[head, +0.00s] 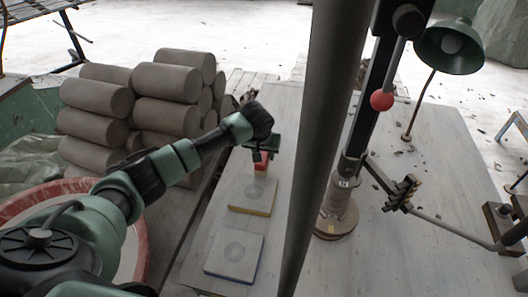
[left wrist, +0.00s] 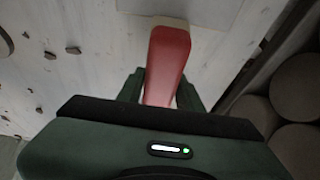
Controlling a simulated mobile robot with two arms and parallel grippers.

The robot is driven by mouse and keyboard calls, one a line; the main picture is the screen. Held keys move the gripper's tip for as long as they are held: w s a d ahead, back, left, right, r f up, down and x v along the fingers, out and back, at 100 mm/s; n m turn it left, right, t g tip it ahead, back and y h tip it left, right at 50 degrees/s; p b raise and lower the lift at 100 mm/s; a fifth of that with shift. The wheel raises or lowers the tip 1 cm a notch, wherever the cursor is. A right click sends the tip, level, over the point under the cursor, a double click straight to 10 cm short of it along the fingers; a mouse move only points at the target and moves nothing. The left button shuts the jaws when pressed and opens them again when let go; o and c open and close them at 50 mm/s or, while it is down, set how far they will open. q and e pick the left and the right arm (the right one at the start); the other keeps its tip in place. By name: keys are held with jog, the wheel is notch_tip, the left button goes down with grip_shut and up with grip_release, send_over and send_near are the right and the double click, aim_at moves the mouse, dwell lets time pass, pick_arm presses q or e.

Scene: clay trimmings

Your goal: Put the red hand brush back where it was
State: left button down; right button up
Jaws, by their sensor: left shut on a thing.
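The red hand brush (head: 262,167) hangs from my left gripper (head: 263,151) over the grey table, behind the yellow-edged square board. Its pale lower end shows just below the red part. In the left wrist view the red handle (left wrist: 165,65) runs between the two fingers of my left gripper (left wrist: 160,88), which is shut on it. The pale end of the brush points to the top of that picture, by a pale board. I cannot tell whether the brush touches the surface below. My right gripper is not in view.
The yellow-edged board (head: 250,195) and a blue-edged board (head: 234,256) lie on the table (head: 440,165). A green lamp (head: 452,47) stands back right. Clay scraps lie scattered on the table.

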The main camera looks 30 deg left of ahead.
pick_arm(q)
jog(key=c, duration=0.9)
grip_release()
jog(key=shift+r, duration=0.4)
jog(key=b+v, duration=0.1)
jog(key=v, duration=1.1)
jog(key=shift+r, duration=0.15)
